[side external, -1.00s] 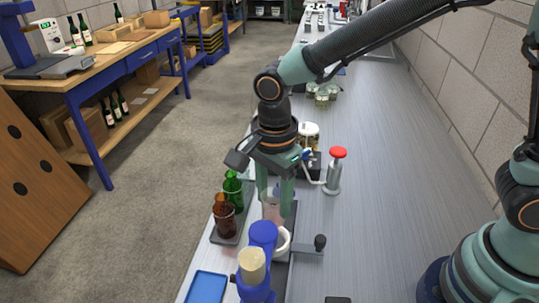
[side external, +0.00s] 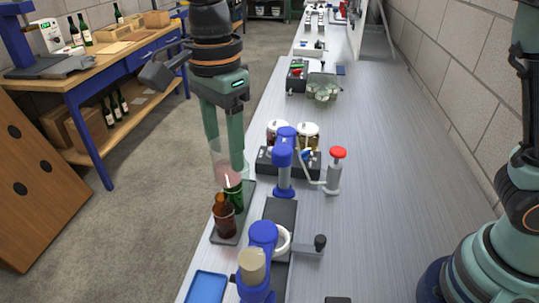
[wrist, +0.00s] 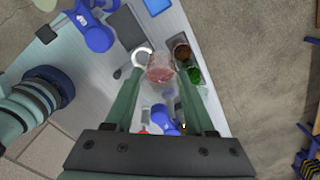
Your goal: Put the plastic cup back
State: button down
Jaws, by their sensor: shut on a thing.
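The plastic cup (side external: 222,163) is clear with a pinkish tint in its lower part. My gripper (side external: 228,170) is shut on it and holds it in the air, near the table's left edge. In the side view the cup overlaps the top of a green bottle (side external: 236,199); I cannot tell the gap between them. In the wrist view the cup (wrist: 160,70) sits between the two fingertips (wrist: 160,78), beside a white ring (wrist: 142,58) in the picture.
A brown bottle (side external: 223,220) and the green one stand on a dark tray (side external: 234,238). Blue-headed devices (side external: 284,160) (side external: 262,238) stand on the bench, with a red-topped grey dispenser (side external: 335,172) beside one. A blue tray (side external: 206,287) lies in front. The bench's right side is clear.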

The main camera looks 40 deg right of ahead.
jog(key=a+f, duration=0.1)
jog(key=f, duration=0.6)
jog(key=w+a+f, duration=0.1)
jog(key=f, duration=0.6)
jog(key=a+f, duration=0.2)
jog(key=f, duration=0.5)
jog(key=shift+w+a+f, duration=0.1)
jog(key=shift+w+f, duration=0.05)
jog(key=shift+f, duration=0.15)
jog(key=shift+c, duration=1.2)
grip_release()
